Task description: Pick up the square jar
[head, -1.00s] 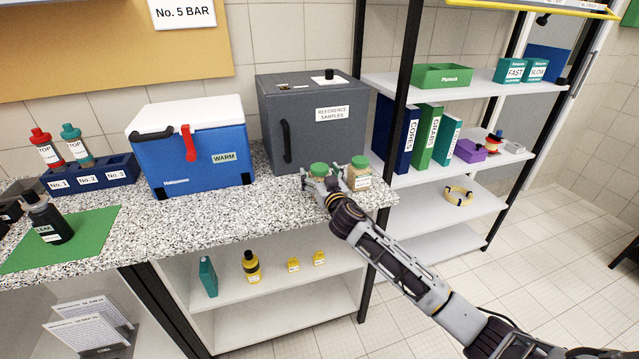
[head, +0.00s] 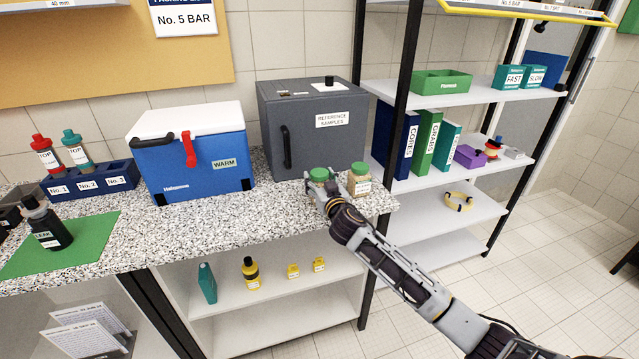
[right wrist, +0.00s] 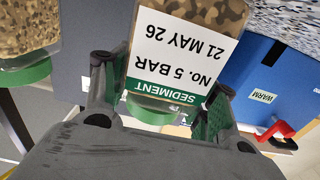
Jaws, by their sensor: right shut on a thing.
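The square jar (right wrist: 185,50) shows close in the right wrist view, upside down in the picture, with flat sides, brown speckled contents, a green lid and a white label reading "SEDIMENT No. 5 BAR 21 MAY 26". In the head view its green lid (head: 319,174) shows at the counter's right part, in front of the grey box; my gripper hides most of its body. My right gripper (head: 320,190) is shut on it, one finger on each side, also in the right wrist view (right wrist: 160,85). I see no clear gap under the jar. My left gripper is not in view.
A second green-lidded jar (head: 359,180) stands close on the right. Behind is the grey reference samples box (head: 340,150); to the left is a blue cooler (head: 200,170) with a white lid. The speckled counter (head: 250,215) is clear before them. A shelf rack (head: 480,180) stands right.

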